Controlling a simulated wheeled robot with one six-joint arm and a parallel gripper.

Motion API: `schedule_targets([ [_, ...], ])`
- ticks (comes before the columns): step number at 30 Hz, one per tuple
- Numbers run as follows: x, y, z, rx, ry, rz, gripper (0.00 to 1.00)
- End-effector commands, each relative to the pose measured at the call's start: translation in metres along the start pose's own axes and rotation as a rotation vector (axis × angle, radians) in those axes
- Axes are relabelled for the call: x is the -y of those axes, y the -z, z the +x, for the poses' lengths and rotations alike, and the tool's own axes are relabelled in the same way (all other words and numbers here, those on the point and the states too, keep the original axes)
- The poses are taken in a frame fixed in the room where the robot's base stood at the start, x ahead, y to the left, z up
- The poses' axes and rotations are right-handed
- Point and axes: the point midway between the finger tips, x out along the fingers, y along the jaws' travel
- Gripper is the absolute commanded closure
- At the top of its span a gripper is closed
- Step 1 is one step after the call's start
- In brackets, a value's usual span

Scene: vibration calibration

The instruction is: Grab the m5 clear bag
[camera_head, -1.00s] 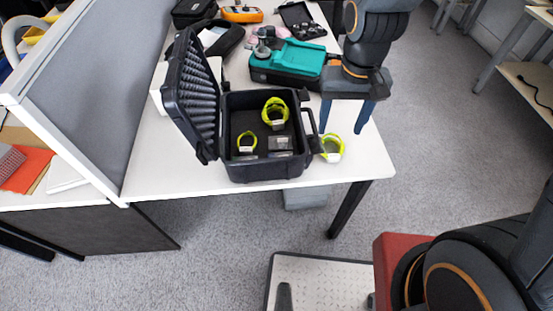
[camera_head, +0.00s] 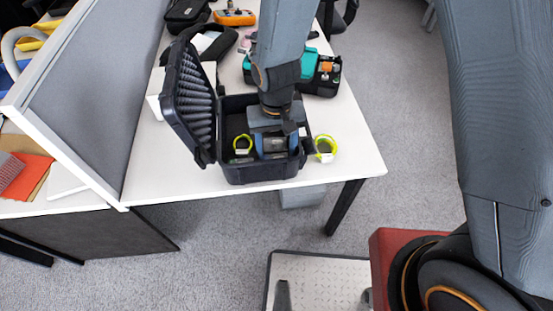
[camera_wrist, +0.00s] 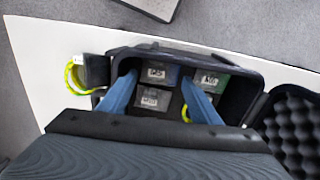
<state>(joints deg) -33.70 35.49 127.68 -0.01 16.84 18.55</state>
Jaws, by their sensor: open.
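The black case (camera_head: 250,174) stands open near the table's front edge and also shows in the wrist view (camera_wrist: 240,68). Inside it, small bags with dark labelled tops lie in compartments. In the wrist view, two of them, a far bag (camera_wrist: 157,73) and a near bag (camera_wrist: 151,99), lie between my fingers. Another bag (camera_wrist: 210,80) lies to their right. The labels are too small to read surely, so I cannot tell which is the m5 clear bag. My gripper (camera_head: 276,150) is open, its blue fingers reaching down into the case; they also show in the wrist view (camera_wrist: 159,82).
The case's foam-lined lid (camera_head: 193,95) stands up at the left. A yellow-green ring (camera_head: 326,150) lies on the table right of the case, and another (camera_head: 242,144) is inside. A teal case (camera_head: 322,68) is behind. A grey partition (camera_head: 95,90) borders the table's left.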

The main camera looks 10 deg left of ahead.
Motion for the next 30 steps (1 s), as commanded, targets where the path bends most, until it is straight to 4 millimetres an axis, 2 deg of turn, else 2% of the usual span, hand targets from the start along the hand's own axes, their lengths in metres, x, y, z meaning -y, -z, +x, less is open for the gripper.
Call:
schedule_targets([
  [9,-0.001,-0.002,0.031,0.000,-0.001,0.000,0.42],
  [18,-0.001,-0.001,0.033,-0.001,0.000,0.000,0.42],
  [23,-0.001,-0.001,0.033,-0.001,0.000,0.000,0.68],
  [30,-0.001,-0.001,0.033,-0.001,0.000,0.000,0.69],
])
